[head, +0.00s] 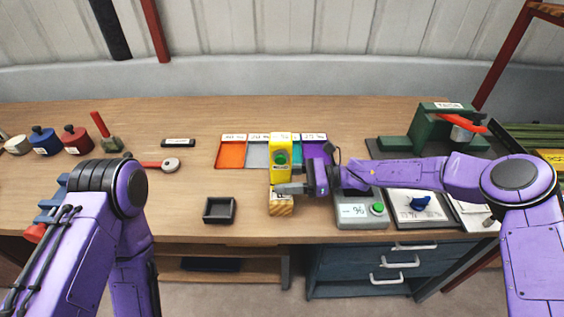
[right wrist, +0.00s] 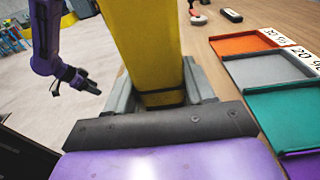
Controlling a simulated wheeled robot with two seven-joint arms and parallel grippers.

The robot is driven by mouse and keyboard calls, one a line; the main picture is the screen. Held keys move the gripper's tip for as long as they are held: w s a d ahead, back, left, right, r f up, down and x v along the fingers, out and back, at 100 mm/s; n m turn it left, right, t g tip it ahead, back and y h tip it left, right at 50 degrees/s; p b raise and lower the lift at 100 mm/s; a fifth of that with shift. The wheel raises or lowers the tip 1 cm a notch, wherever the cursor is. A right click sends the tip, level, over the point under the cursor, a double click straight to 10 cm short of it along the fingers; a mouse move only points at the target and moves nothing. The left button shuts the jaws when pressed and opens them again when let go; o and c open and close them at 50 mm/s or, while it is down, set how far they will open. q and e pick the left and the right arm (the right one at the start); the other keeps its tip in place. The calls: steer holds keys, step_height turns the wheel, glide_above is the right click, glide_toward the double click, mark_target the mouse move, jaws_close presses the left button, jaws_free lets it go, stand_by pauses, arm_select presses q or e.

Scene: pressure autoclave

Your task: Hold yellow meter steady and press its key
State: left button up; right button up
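The yellow meter (head: 281,142) stands upright at the middle of the bench, with a round green key (head: 281,158) on its face. It is above or on a small wooden block (head: 281,208); the contact is hidden by my fingers. My right gripper (head: 287,188) reaches in from the right at the meter's lower end. In the right wrist view the yellow meter (right wrist: 148,45) is between the two grey fingers, which appear closed against its sides. My left gripper (right wrist: 88,86) shows small in the right wrist view, away from the meter, and its finger gap is unclear.
Orange, grey, teal and purple trays (head: 231,155) with percent labels lie behind the meter. A small black tray (head: 219,210) sits to its left. A grey box with a green button (head: 361,210) stands right. The bench between the black tray and block is clear.

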arm_select(q)
jaws_close()
stand_by(1.4)
